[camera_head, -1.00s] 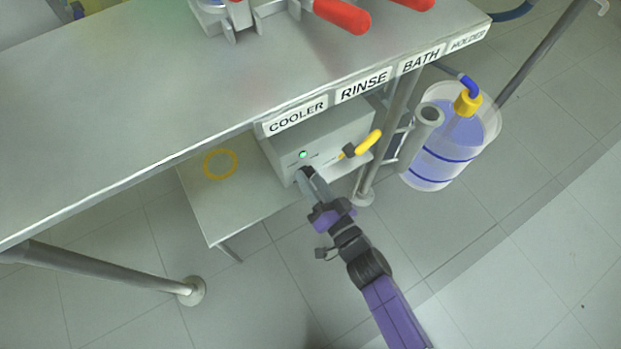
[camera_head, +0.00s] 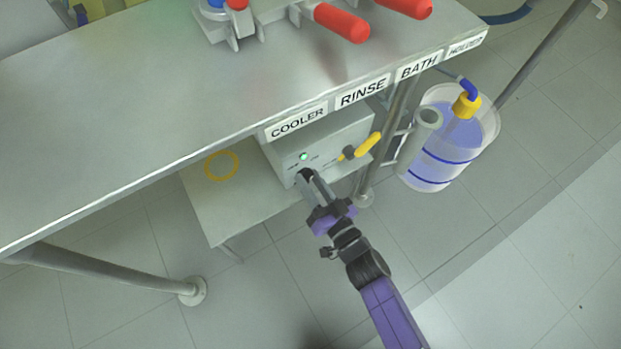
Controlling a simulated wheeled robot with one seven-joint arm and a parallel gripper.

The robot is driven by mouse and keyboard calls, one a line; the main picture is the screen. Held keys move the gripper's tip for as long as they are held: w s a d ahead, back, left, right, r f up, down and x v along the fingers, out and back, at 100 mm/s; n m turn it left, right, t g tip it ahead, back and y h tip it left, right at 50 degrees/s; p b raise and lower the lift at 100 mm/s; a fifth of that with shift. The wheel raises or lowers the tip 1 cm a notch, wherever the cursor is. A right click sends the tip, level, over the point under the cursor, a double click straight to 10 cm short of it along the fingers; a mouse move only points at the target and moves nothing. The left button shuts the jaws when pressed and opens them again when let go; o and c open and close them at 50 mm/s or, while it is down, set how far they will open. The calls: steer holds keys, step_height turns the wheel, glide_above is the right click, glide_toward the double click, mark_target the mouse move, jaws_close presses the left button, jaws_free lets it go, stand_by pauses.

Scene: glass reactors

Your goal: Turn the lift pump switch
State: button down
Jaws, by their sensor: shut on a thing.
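The grey pump box (camera_head: 330,148) stands on a low shelf under the bench edge. Its front panel has a lit green lamp (camera_head: 304,156) at the left and a yellow-handled valve or lever (camera_head: 366,147) at the right. My gripper (camera_head: 306,177) reaches up from the lower right to the panel just below the green lamp. Its fingers are shut on a small dark switch (camera_head: 303,173) there. The fingers hide most of the switch, so its angle cannot be told.
The bench top (camera_head: 130,130) overhangs the box, with labels along its edge. A metal post (camera_head: 392,125) stands right of the box, and a clear vessel of blue liquid (camera_head: 450,140) beyond it. A yellow ring (camera_head: 222,153) lies on the low shelf (camera_head: 225,205). Open floor lies in front.

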steer(key=n, duration=0.4)
steer(key=shift+n, duration=0.3)
steer(key=shift+s+a+n, duration=0.1)
steer(key=shift+s+n, duration=0.05)
steer(key=shift+n, duration=1.75)
steer(key=c, duration=1.4)
jaws_free()
steer(key=p+v, duration=0.2)
steer(key=v, duration=0.5)
steer(key=shift+s+d, duration=0.25)
steer(key=shift+s, duration=0.1)
